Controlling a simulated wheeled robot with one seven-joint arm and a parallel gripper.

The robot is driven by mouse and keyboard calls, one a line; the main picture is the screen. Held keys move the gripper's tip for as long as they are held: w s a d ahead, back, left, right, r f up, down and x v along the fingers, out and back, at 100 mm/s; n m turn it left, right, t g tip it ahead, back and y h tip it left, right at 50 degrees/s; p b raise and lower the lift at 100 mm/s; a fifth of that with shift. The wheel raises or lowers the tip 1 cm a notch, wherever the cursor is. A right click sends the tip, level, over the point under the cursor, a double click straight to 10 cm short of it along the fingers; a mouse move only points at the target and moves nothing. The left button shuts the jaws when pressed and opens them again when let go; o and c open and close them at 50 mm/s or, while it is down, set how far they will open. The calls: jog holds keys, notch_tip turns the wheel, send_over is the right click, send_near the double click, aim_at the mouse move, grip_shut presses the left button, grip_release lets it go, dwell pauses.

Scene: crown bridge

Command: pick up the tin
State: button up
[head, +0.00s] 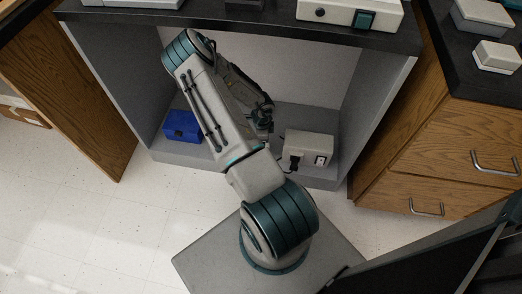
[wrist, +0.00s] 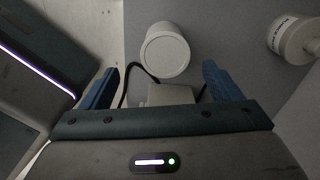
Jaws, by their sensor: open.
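In the wrist view a plain white cylinder (wrist: 165,52), which looks like the tin, stands beyond my gripper (wrist: 162,70), roughly between the lines of its two blue fingers. The fingers are spread apart with nothing clasped between them. The cylinder's round end faces the camera, and it appears clear of both fingers. In the head view my gripper (head: 263,122) is low inside the grey open bay under the bench, mostly hidden behind my arm. I cannot make out the tin in the head view.
A white labelled container (wrist: 292,37) lies to the right in the wrist view. A dark cable (wrist: 142,69) curves beside the cylinder. A blue box (head: 182,126) and a grey socketed box (head: 307,148) sit on the bay floor. Wooden drawers (head: 455,145) flank the bay.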

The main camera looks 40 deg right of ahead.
notch_tip(320, 180, down, 4)
jog(key=shift+w+a+r+b, duration=0.1)
jog(key=shift+b, duration=0.3)
jog(key=shift+w+d+f+b, duration=0.15)
jog(key=shift+f+b, duration=0.5)
jog(key=shift+f, duration=0.7)
jog(key=shift+w+d+f+b, duration=0.15)
jog(key=shift+f+b, duration=0.5)
jog(key=shift+f, duration=0.7)
jog(key=shift+s, duration=0.1)
jog(key=c, duration=1.4)
